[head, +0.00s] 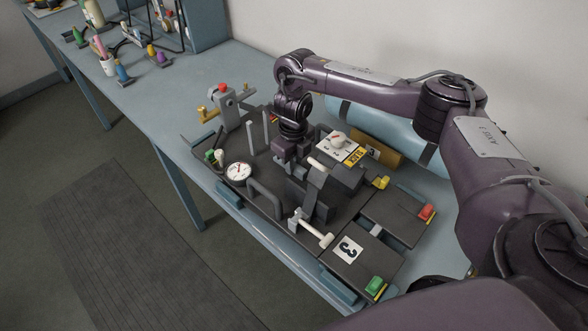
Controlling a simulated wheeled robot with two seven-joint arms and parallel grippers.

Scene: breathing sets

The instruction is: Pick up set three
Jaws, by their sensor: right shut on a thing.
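A white plate with a black 3 (348,249) lies on a dark panel near the table's front edge. Beyond it is a dark assembly (262,190) with upright bars, a loop handle (268,200) and a round white gauge (238,172). My right gripper (292,158) points down over the assembly's middle and is shut on a dark part there. Its fingertips and the held part are mostly hidden, so I cannot tell the part's exact shape. My left gripper is not in view.
A light blue cylinder (372,124) lies behind my right arm by the wall. Bottles and tools (108,62) stand far left.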

